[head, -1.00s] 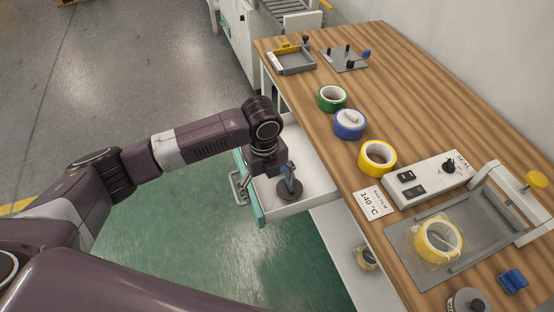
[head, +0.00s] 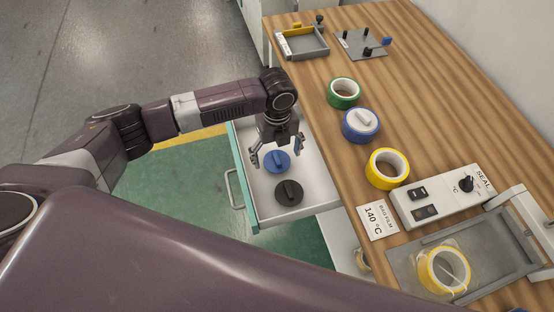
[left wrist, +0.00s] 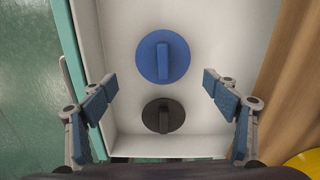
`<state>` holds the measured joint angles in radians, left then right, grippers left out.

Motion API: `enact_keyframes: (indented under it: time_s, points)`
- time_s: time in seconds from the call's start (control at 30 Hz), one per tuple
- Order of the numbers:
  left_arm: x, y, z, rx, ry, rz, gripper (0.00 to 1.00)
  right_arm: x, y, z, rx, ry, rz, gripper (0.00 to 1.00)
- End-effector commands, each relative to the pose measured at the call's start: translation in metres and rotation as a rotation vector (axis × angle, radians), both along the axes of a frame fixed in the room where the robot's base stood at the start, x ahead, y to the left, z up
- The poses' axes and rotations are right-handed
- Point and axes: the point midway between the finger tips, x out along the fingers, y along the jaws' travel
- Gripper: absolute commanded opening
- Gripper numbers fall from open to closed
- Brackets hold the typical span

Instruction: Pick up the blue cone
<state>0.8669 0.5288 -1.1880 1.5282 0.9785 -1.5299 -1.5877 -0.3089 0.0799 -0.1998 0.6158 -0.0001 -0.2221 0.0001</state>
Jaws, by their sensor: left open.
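The blue cone (head: 277,161) lies in the open drawer. It looks like a round blue disc with a raised ridge across its top. It also shows whole in the left wrist view (left wrist: 163,57). My left gripper (head: 278,148) is open and empty above the drawer, its fingers spread to either side of the blue cone. In the left wrist view the gripper's (left wrist: 159,88) blue-padded fingers stand apart, nearer the camera than the cone, and I see no contact. My right gripper is not in view.
A similar black disc (head: 288,193) lies beside the blue one in the white drawer (head: 310,196). The drawer's walls surround both. On the wooden table are green (head: 344,93), blue (head: 361,126) and yellow (head: 387,169) tape rolls and a sealing device (head: 436,198).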

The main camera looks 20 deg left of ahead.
Motion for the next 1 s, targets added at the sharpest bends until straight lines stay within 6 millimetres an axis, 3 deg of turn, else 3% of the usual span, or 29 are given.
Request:
enact_keyframes:
  time_s: [0.1,0.23,0.4,0.53,0.87,1.0]
  points:
    - [0.002,-0.002,-0.016,0.0,0.002,0.001,0.8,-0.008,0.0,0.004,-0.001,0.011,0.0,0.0]
    - [0.002,-0.002,-0.033,0.0,0.001,0.0,0.8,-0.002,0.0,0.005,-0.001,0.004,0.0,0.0]
    - [0.003,-0.002,-0.039,-0.001,-0.001,0.0,0.8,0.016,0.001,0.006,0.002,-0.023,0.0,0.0]
    - [0.003,-0.002,-0.039,-0.001,-0.001,-0.001,0.8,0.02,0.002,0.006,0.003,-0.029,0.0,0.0]
    - [0.002,-0.002,-0.038,-0.001,-0.001,0.0,0.44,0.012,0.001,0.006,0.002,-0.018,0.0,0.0]
    - [0.003,-0.002,-0.038,-0.001,-0.001,0.0,0.41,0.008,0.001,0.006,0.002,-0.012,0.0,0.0]
